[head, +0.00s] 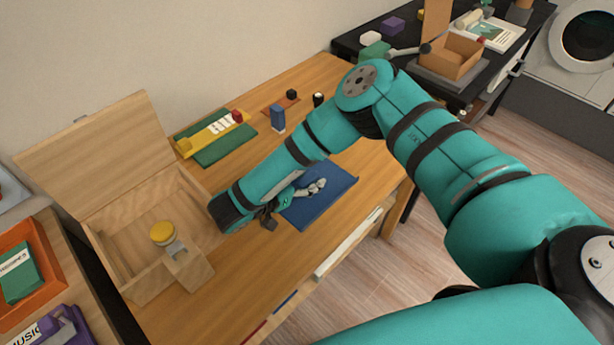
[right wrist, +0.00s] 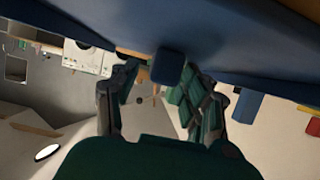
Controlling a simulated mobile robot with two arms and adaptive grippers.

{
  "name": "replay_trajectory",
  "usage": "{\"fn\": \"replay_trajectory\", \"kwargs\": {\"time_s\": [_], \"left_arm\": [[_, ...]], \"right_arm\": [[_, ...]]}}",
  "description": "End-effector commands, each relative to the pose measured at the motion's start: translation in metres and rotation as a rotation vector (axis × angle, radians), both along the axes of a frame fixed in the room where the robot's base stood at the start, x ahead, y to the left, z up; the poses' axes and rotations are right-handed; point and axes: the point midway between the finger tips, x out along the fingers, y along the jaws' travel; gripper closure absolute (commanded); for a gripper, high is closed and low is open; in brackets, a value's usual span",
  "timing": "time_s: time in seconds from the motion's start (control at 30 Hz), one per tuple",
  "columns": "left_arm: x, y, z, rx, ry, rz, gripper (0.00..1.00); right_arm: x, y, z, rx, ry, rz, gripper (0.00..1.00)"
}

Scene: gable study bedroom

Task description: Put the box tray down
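A pale wooden box (head: 150,205) stands at the left of the table with its lid (head: 95,150) raised. A wooden tray-like part (head: 190,268) is at its front right corner. I cannot tell whether it is loose or resting on the box. A yellow-topped round item (head: 163,233) and a small grey piece are beside it. My right gripper (head: 269,214) is low over the table, right of the box and partly hidden by my arm. In the right wrist view its fingers (right wrist: 160,90) are spread, with a blue block visible between them. My left gripper is out of view.
A blue mat (head: 325,205) with a silvery item lies right of the box. Behind are a green mat (head: 225,148) with a yellow holder and an upright blue block (head: 278,118). An orange tray (head: 22,235) is at far left. Bare wood lies in front.

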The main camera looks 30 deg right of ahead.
Motion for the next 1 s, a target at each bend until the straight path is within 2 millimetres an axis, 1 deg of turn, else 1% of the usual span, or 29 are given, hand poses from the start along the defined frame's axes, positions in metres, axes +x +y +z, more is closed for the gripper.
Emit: {"fn": "replay_trajectory", "kwargs": {"time_s": [0.2, 0.3, 0.37, 0.6, 0.7, 0.83, 1.0], "left_arm": [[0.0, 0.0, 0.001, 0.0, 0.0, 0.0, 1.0], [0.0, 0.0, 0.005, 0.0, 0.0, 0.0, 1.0], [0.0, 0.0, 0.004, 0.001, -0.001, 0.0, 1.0], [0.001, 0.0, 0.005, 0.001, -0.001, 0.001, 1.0], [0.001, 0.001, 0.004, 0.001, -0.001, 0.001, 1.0], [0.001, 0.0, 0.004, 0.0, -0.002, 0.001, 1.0], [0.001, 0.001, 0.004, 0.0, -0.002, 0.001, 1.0]], "right_arm": [[0.0, 0.0, 0.001, 0.0, 0.0, 0.0, 0.53], [0.0, 0.001, 0.006, 0.0, 0.0, 0.0, 0.53], [-0.002, 0.009, 0.007, 0.001, 0.0, 0.004, 0.53], [-0.014, 0.045, 0.023, -0.001, -0.003, 0.006, 0.53], [-0.018, 0.056, 0.028, 0.0, -0.003, 0.003, 0.53], [-0.022, 0.064, 0.031, -0.002, -0.001, 0.002, 0.53], [-0.023, 0.066, 0.032, -0.001, 0.0, -0.001, 0.53]]}}
